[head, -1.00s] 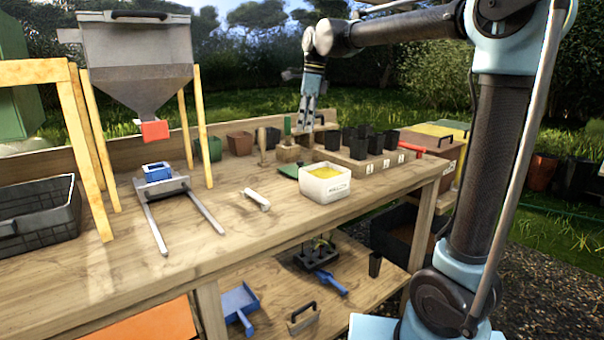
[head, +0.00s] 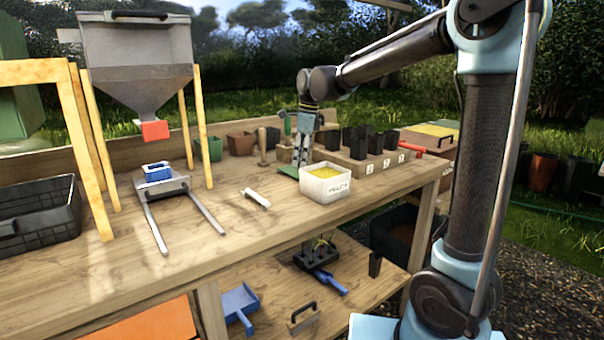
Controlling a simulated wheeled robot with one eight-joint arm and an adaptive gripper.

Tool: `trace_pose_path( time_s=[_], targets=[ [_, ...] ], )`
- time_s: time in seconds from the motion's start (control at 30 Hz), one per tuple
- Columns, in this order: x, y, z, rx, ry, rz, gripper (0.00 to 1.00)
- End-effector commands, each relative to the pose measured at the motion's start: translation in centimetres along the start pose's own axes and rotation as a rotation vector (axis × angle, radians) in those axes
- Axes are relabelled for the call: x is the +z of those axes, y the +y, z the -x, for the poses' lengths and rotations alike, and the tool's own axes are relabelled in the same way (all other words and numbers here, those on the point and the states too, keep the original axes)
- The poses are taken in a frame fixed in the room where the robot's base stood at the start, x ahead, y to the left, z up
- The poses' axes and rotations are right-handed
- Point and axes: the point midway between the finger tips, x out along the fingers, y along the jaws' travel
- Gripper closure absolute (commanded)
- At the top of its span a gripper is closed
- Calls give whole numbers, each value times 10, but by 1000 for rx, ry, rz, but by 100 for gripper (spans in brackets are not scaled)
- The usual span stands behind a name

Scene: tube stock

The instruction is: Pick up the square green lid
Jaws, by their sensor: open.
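The square green lid (head: 287,171) lies on the bench in the head view, just left of and behind a white square tub (head: 325,186) with yellow contents. Part of the lid is hidden by the tub and perhaps by my fingers. My gripper (head: 299,161) points down, open and empty, its fingertips just above or behind the lid's far right part. From this view I cannot tell whether the fingertips touch it.
A wooden tray (head: 372,165) with several black pots stands right of the tub. A wooden mallet (head: 263,146) and small pots stand behind the lid. A white cylinder (head: 257,198) lies in front. A metal hopper (head: 138,70) stands at left.

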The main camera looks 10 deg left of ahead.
Motion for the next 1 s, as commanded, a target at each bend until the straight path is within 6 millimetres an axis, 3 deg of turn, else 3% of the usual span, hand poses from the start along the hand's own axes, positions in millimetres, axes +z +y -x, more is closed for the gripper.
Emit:
trace_pose_path(
  time_s=[0.33, 0.53, 1.0],
  targets=[
    [0, 0, -6, 0, 0, 0, 57],
    [0, 0, -6, 0, 0, 0, 100],
    [1, 0, 2, 0, 0, 0, 100]
  ],
)
